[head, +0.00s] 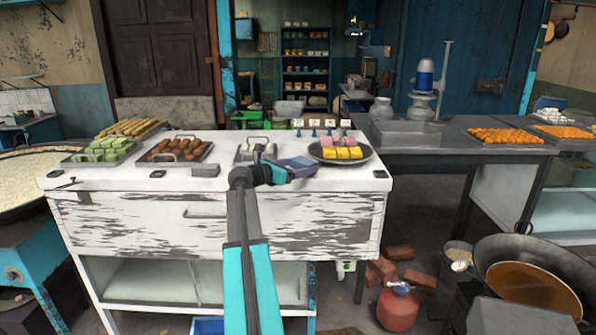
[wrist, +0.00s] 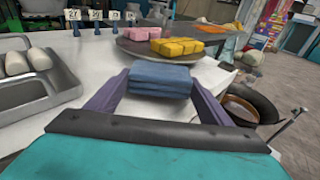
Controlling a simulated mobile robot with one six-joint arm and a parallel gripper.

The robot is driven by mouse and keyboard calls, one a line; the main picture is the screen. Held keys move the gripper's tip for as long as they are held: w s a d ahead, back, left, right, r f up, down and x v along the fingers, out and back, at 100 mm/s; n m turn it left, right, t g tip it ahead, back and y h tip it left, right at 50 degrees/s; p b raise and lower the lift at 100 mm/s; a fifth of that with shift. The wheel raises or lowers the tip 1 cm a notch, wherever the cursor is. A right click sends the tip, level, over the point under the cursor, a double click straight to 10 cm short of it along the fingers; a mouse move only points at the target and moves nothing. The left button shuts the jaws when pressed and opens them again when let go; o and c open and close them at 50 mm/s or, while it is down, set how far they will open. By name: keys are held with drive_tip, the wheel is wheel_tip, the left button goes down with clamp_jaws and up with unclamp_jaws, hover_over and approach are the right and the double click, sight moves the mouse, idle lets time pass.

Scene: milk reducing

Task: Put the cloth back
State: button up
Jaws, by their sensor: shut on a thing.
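The folded blue cloth (wrist: 160,80) shows in the wrist view between the two purple fingers of my gripper (wrist: 158,92). My gripper is shut on it. In the head view my gripper (head: 285,169) is over the right part of the white counter (head: 125,193), in front of the round plate of sweets. The cloth (head: 299,163) shows there as a small blue patch at the fingers. I cannot tell whether the cloth touches the counter top.
A round plate (head: 316,154) of pink and yellow sweets lies just beyond my gripper. A metal tray (wrist: 62,90) with white rolls is to the left. Trays of brown (head: 176,150) and green (head: 104,149) sweets stand farther left. Small price cards (head: 322,126) stand behind.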

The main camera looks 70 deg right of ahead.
drive_tip(key=shift+f, duration=0.8)
drive_tip(key=o, duration=1.1)
drive_tip(key=shift+o, duration=0.2)
drive_tip(key=b+v, duration=0.2)
drive_tip(key=v, duration=1)
drive_tip(key=shift+s, duration=0.1)
